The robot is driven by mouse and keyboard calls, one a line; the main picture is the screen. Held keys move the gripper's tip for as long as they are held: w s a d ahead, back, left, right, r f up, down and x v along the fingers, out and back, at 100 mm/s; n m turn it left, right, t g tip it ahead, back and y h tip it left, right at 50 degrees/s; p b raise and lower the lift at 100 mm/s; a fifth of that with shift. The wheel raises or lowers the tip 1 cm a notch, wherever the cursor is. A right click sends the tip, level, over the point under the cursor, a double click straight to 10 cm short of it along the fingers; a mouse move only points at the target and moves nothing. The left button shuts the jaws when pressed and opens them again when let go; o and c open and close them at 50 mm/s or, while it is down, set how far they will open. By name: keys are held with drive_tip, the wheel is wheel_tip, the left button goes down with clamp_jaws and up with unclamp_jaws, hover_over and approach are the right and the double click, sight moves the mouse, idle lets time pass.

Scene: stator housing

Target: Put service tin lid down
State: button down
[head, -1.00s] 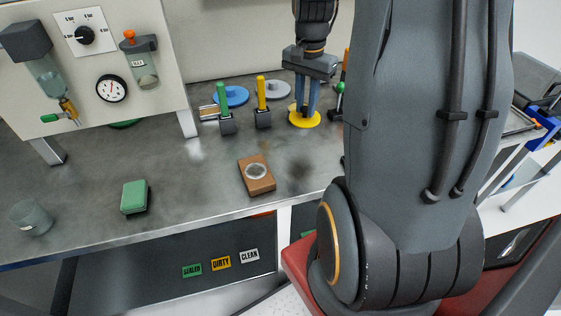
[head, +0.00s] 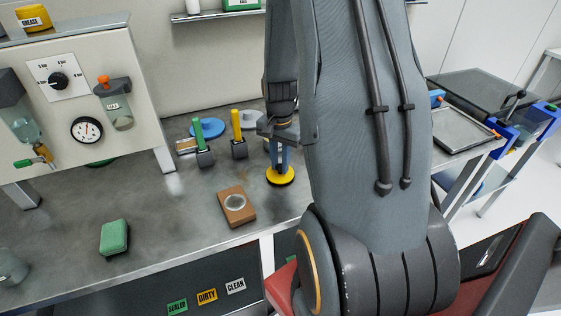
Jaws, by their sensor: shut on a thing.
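A round yellow lid (head: 281,178) hangs from or sits below my gripper (head: 280,160), over the right part of the metal bench. My gripper points down with its blue-grey fingers shut on the lid's middle. The gap between the lid and the bench top is too small to judge. My arm hides the bench just to the right of it.
A blue disc (head: 209,128) and a grey disc (head: 250,120) lie behind. A green-handled tool (head: 201,140) and a yellow-handled tool (head: 237,135) stand left of the lid. A brown block (head: 236,208) and a green block (head: 114,238) lie nearer the front edge.

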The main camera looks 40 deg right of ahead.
sight(280, 166)
drive_tip(key=shift+f, duration=0.25)
drive_tip(key=c, duration=1.6)
unclamp_jaws()
drive_tip(key=shift+o, duration=0.2)
drive_tip(key=shift+r, duration=0.1)
wheel_tip(280, 166, up, 12)
drive_tip(key=b, duration=0.3)
drive_tip(key=s+a+f+n, duration=0.1)
drive_tip(key=s+a+n, duration=0.2)
drive_tip(key=a+n, duration=0.3)
drive_tip(key=s+a+f+n+t, duration=0.1)
drive_tip(key=s+a+n, duration=0.3)
drive_tip(key=a, duration=1)
drive_tip(key=n, duration=0.3)
drive_tip(key=shift+t, duration=0.3)
drive_tip(key=shift+s+a+f, duration=0.1)
